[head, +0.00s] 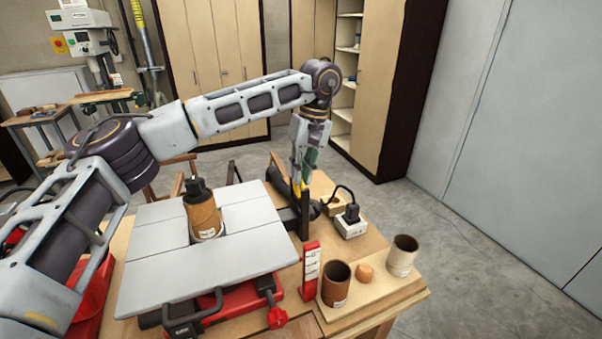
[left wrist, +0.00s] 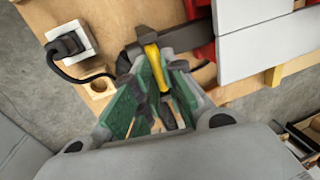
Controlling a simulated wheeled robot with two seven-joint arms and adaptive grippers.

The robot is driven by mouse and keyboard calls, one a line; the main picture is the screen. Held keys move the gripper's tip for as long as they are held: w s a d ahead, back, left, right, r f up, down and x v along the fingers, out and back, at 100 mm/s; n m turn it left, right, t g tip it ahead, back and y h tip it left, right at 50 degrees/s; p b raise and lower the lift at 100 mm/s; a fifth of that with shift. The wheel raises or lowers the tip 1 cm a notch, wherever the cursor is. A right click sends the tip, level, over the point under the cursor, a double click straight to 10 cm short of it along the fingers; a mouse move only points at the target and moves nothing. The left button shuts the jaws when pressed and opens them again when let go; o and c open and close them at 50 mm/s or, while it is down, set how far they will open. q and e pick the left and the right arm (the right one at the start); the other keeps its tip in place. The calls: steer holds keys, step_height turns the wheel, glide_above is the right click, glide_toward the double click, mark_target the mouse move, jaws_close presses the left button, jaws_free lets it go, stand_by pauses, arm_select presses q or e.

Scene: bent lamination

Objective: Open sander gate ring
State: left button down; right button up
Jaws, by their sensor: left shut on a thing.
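The spindle sander has a grey table top (head: 150,270) and a brown sanding sleeve (head: 204,215) standing on its spindle. At its right, a dark upright gate plate (head: 304,216) stands by a black duct, with a yellow part (head: 297,187) at its top, which I take for the gate ring. My left gripper (head: 299,178) points down at this yellow part. In the left wrist view the yellow ring (left wrist: 153,58) lies between the green-padded fingers (left wrist: 150,92), which are shut on it. Part of the ring is hidden by the fingers. My right gripper is not in view.
A white power socket (head: 350,226) with a black plug stands behind right of the gate. Cabinets line the back.

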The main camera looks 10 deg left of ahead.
arm_select(q)
step_height(320, 180, up, 2)
steer(key=shift+r+p, duration=0.25)
steer(key=shift+p, duration=0.4)
steer(key=shift+r+p, duration=0.35)
steer(key=shift+r, duration=0.5)
steer(key=c, duration=1.5)
jaws_free()
steer(key=shift+f, duration=0.1)
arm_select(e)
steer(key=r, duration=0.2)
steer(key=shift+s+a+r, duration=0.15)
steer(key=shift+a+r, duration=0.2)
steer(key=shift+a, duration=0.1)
arm_select(q)
steer(key=shift+w+d+r, duration=0.25)
steer(key=shift+d+r, duration=0.1)
steer(key=shift+r, duration=1.6)
steer(key=shift+w+d+r, duration=0.2)
steer(key=shift+d+r, duration=0.1)
steer(key=shift+r, duration=1.7)
steer(key=shift+w+d+r, duration=0.25)
steer(key=shift+d+r, duration=0.1)
steer(key=shift+r, duration=1.6)
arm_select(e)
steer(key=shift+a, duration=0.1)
